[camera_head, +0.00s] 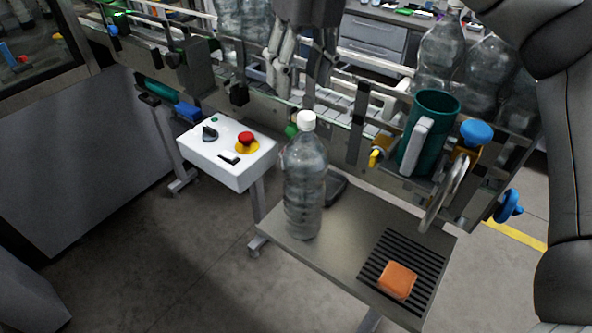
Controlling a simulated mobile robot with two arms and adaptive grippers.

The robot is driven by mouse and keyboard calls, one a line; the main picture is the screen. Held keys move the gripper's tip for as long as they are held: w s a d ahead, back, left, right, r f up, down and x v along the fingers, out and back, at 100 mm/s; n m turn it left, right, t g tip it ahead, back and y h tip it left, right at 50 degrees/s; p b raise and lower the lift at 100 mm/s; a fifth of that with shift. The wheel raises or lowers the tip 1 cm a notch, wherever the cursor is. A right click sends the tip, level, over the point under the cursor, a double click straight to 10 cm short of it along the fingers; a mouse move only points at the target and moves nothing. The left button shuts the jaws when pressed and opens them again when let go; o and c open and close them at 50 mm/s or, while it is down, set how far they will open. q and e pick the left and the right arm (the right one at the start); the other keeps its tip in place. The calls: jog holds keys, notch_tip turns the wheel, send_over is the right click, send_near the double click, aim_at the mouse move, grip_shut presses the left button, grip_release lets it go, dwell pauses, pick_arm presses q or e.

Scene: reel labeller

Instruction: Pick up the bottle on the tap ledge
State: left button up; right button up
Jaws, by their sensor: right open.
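The bottle (304,182) is clear plastic with a white cap and stands upright at the left end of the grey tap ledge (345,232). My right gripper (297,96) is at the top middle of the view, fingers pointing down. It is open and empty, and in the picture its fingertips are just above the bottle's cap. I cannot tell how far apart they are in depth. The curved metal tap (446,192) rises to the right of the bottle. My left gripper is not in view.
An orange sponge (398,280) lies on the ledge's black drain grate (425,258). A green jug (432,125) stands behind the ledge. A white control box (215,158) with a red button is on the left. Several large bottles (438,55) stand behind the conveyor rails.

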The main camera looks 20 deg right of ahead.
aim_at(307, 116)
jog(key=shift+w+d+r, duration=0.1)
jog(key=shift+d+r, duration=0.25)
jog(key=shift+d, duration=0.25)
jog(key=f, duration=0.2)
jog(key=s+f+p, duration=0.1)
jog(key=f, duration=0.1)
jog(key=shift+w+f, duration=0.2)
jog(key=shift+f, duration=0.15)
notch_tip(307, 116, down, 4)
jog(key=p, duration=0.3)
jog(key=shift+f, duration=0.2)
jog(key=shift+f+p, duration=0.3)
jog(key=shift+f, duration=0.1)
jog(key=shift+w+f, duration=0.1)
jog(key=shift+f, duration=0.05)
jog(key=shift+c, duration=0.2)
jog(key=c, duration=0.4)
grip_shut()
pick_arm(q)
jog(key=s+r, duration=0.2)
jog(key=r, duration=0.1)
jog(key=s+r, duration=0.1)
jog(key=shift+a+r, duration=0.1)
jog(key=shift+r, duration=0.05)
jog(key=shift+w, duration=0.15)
pick_arm(e)
jog(key=shift+w+r, duration=0.15)
jog(key=shift+r, duration=0.05)
